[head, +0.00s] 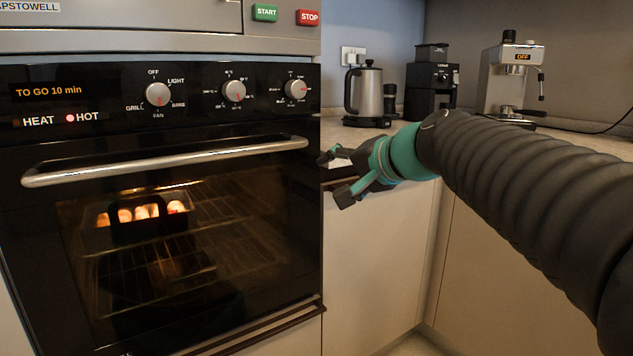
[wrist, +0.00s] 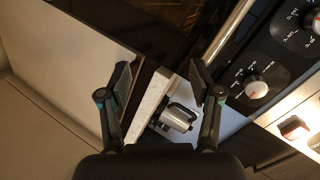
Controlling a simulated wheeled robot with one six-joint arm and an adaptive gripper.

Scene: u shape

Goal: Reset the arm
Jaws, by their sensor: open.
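My arm reaches in from the right in the head view, and my gripper (head: 335,177) is at the right end of the oven's door handle. Its fingers are spread apart with nothing seen between them. In the wrist view my gripper (wrist: 161,84) also shows open, with two separate fingers. The oven (head: 60,210) is closed, with its light on and a dark tray (head: 150,228) of several glowing pale items on a rack inside. Its display reads "TO GO 10 min", and the HOT lamp is lit red.
The silver door handle (head: 165,162) runs close beside my gripper. On the counter behind stand a kettle (head: 367,92), a black grinder (head: 432,85) and a coffee machine (head: 512,75). Pale cabinet fronts (head: 375,265) lie below my arm. The floor space before them looks clear.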

